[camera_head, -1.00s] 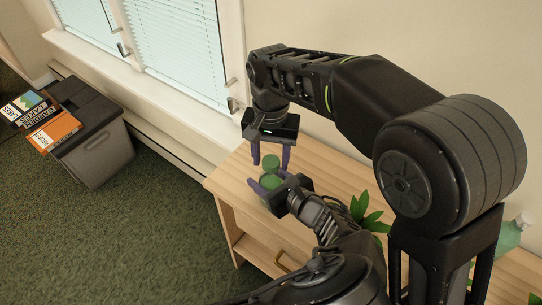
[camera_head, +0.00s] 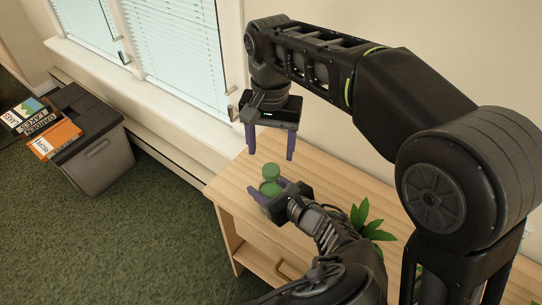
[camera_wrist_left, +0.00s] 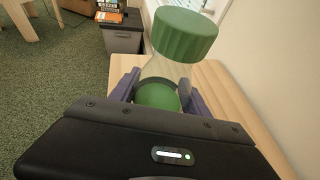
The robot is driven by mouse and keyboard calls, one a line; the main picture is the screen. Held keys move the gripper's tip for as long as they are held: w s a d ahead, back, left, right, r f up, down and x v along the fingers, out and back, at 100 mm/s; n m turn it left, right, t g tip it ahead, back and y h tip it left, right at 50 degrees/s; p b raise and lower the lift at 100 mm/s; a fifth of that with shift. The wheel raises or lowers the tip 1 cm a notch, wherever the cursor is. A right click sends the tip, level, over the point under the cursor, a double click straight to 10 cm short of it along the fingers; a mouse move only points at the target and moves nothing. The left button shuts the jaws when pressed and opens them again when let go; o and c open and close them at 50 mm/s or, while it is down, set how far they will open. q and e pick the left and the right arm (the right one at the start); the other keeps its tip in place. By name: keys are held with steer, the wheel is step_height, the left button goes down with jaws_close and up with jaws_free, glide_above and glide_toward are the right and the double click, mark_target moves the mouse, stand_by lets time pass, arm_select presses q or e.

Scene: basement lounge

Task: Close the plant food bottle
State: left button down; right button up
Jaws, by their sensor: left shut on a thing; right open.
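The plant food bottle (camera_head: 269,188) is clear with green contents and stands upright over the wooden cabinet top. It also shows in the left wrist view (camera_wrist_left: 160,93). Its ribbed green cap (camera_wrist_left: 184,34) sits on the bottle's mouth; how tightly it is seated I cannot tell. In the head view the cap (camera_head: 270,171) is below my right gripper. My left gripper (camera_head: 266,185) is shut around the bottle's body, with one finger on each side. My right gripper (camera_head: 271,155) is open and empty, pointing down just above the cap, clear of it.
The wooden cabinet (camera_head: 231,181) stands against the wall below the window. A green-leaved plant (camera_head: 367,222) is on it, right of my left gripper. A grey bin (camera_head: 100,155) with books (camera_head: 42,127) on its lid is on the carpet at the left.

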steer(key=shift+r, duration=0.45)
arm_select(q)
steer(key=shift+c, duration=2.2)
jaws_free()
steer(key=shift+r, duration=0.1)
